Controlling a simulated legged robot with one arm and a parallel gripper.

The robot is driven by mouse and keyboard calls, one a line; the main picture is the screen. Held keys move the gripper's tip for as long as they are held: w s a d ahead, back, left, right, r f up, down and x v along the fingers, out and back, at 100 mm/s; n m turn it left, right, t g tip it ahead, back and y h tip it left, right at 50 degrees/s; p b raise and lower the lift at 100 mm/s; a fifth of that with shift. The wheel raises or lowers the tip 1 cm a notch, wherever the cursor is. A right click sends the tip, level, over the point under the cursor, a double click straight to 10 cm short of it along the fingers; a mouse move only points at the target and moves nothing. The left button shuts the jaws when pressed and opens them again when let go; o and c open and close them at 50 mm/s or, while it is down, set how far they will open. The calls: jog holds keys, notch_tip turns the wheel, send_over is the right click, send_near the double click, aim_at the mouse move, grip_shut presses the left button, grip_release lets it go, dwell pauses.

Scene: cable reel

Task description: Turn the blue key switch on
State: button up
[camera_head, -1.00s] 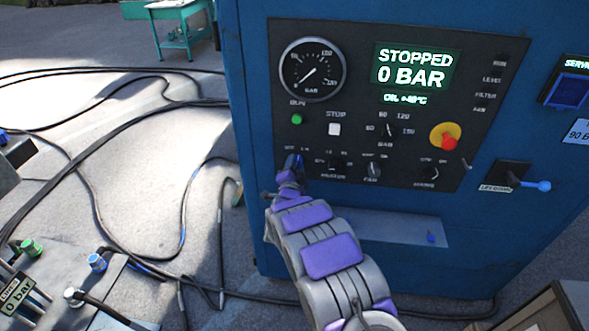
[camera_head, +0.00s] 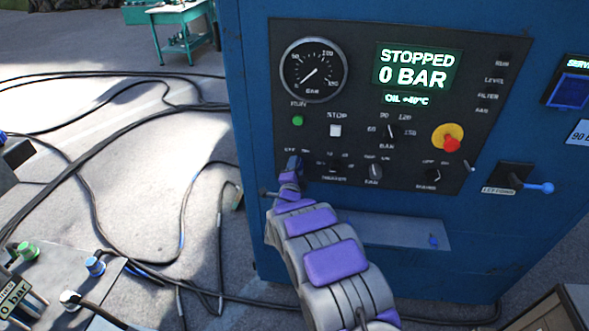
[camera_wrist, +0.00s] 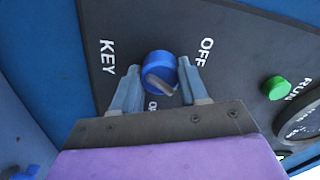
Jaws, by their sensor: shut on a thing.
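The blue key switch (camera_wrist: 157,62) is in the wrist view, round, with a slanted grey key across its face. Labels KEY and OFF are beside it, and a third label below is partly covered. My gripper (camera_wrist: 158,82) is shut on it, one finger on each side. In the head view my gripper (camera_head: 293,164) is at the lower left of the black control panel (camera_head: 470,45) and hides most of the switch. The display (camera_head: 415,69) reads STOPPED, 0 BAR.
A green RUN button (camera_head: 298,120), a white STOP button (camera_head: 336,130) and a red emergency stop (camera_head: 450,142) on yellow are nearby. Dark selector knobs are right of my gripper. A blue-tipped lever (camera_head: 540,188) juts out right. Black cables lie on the floor left.

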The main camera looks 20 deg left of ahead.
jog(key=o, duration=1.1)
jog(key=shift+d+f, duration=0.1)
jog(key=shift+d, duration=0.1)
jog(key=shift+c, duration=0.2)
jog(key=shift+s, duration=0.1)
jog(key=p+v, duration=0.2)
jog(key=v, duration=1.5)
jog(key=shift+p, duration=0.35)
jog(key=shift+a, duration=0.15)
